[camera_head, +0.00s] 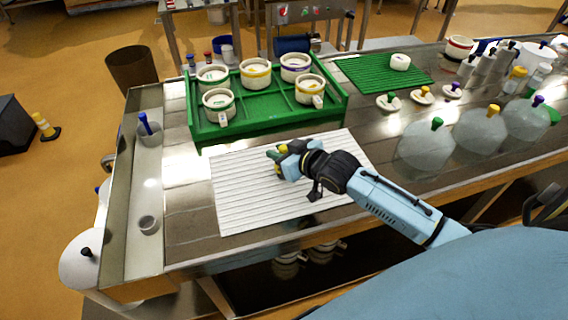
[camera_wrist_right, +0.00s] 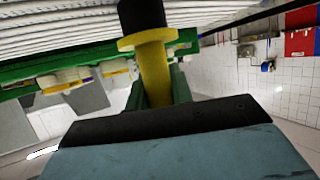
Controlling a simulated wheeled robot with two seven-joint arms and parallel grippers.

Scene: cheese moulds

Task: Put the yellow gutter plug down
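The yellow gutter plug (camera_wrist_right: 152,75) is upright in the picture of the right wrist view, with a wide yellow flange and a black end. My right gripper (camera_head: 278,158) is over the white ribbed mat (camera_head: 240,205) in the head view. Its green fingers show on both sides of the plug's yellow stem in the wrist view (camera_wrist_right: 160,92), shut on it. The plug's black end points toward the ribbed surface; whether it touches cannot be told. In the head view the plug is mostly hidden by the gripper. My left gripper is not in view.
A green tray (camera_head: 262,128) with several white moulds stands behind the mat. Domed covers (camera_head: 425,148) stand right. The mat's front is clear.

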